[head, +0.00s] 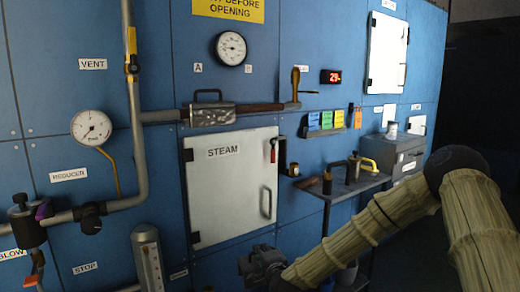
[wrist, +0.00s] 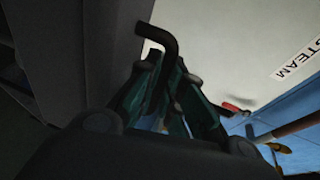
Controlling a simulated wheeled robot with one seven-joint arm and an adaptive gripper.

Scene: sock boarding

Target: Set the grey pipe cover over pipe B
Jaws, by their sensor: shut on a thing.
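In the head view, my gripper (head: 262,264) is low in the picture, in front of the lower edge of the STEAM door. In the wrist view its teal fingers (wrist: 168,105) are closed around a black bent handle (wrist: 168,48). The handle meets a dark grey body (wrist: 100,45) at the left, which appears to be the grey pipe cover. Most of it is hidden or dark, and I cannot make it out in the head view. A bare brown pipe (head: 262,107), apparently pipe B, runs level above the door, and also shows in the wrist view (wrist: 295,127).
A mottled metal cover with a handle (head: 212,114) sits on the pipe left of the brown stretch. A brass lever (head: 296,85) stands at the pipe's right end. The white STEAM door (head: 230,180) has a projecting handle. A shelf (head: 345,186) holding tools juts out at right.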

